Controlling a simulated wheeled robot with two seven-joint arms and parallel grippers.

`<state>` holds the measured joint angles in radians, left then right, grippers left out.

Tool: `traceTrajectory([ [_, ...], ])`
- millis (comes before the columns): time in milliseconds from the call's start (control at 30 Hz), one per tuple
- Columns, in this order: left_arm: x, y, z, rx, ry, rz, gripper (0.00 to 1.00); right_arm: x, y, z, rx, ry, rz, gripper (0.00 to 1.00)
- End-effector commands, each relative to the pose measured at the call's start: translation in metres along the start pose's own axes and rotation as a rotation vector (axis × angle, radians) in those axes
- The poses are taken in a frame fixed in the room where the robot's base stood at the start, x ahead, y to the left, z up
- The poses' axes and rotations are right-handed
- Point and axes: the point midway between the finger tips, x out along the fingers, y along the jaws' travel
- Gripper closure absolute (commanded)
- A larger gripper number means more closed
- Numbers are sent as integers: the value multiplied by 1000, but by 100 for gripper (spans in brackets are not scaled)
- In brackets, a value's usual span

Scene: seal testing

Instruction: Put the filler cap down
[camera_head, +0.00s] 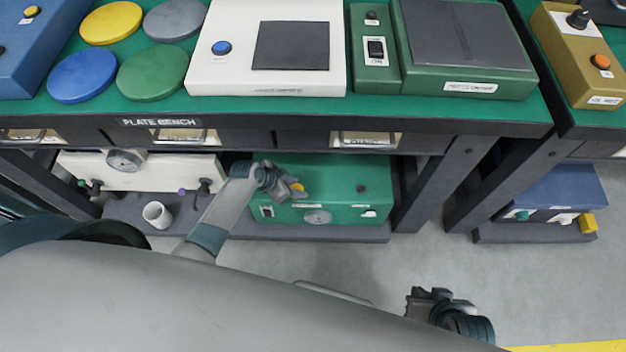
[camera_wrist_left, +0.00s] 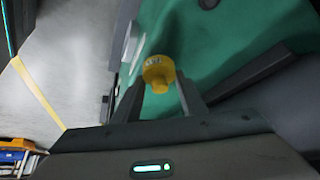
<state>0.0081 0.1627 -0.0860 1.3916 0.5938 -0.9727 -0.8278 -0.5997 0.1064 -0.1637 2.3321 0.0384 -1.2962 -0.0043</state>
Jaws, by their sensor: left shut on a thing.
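The filler cap (camera_wrist_left: 158,72) is a small yellow cap with a label, between the fingertips of my left gripper (camera_wrist_left: 157,92) in the left wrist view. In the head view, my left gripper (camera_head: 287,185) is at the green unit on the lower shelf, and the yellow cap (camera_head: 298,187) shows at its tip. The gripper is shut on the cap, close over the green unit (camera_head: 330,170). I cannot tell whether the cap touches it. My right gripper (camera_head: 430,297) is low over the floor at the bottom right, and its fingers are too unclear to judge.
The lower shelf (camera_head: 330,233) also holds a cream unit with a gauge (camera_head: 125,160) and a white cup (camera_head: 157,214). The plate bench top (camera_head: 320,106) overhangs this shelf. A blue unit (camera_head: 550,190) stands right. Open grey floor (camera_head: 400,262) lies in front.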

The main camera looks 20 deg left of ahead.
Motion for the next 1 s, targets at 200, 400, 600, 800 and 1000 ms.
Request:
traceTrajectory([
  [200, 10, 0, -15, -1, -1, -1, 82, 0, -3, -3, -1, 13, -6, 100],
  [400, 10, 0, -15, -1, -1, -1, 82, -1, -4, -3, -2, 17, -8, 100],
  [600, 12, 0, -19, -1, 1, -1, 82, -1, -4, 0, -1, 13, -9, 100],
  [800, 26, 1, -41, -2, 3, 0, 82, 1, -5, -2, -1, 22, -12, 100],
  [1000, 44, 1, -46, -5, -2, 0, 82, 5, -9, -5, -2, 46, -22, 100],
])
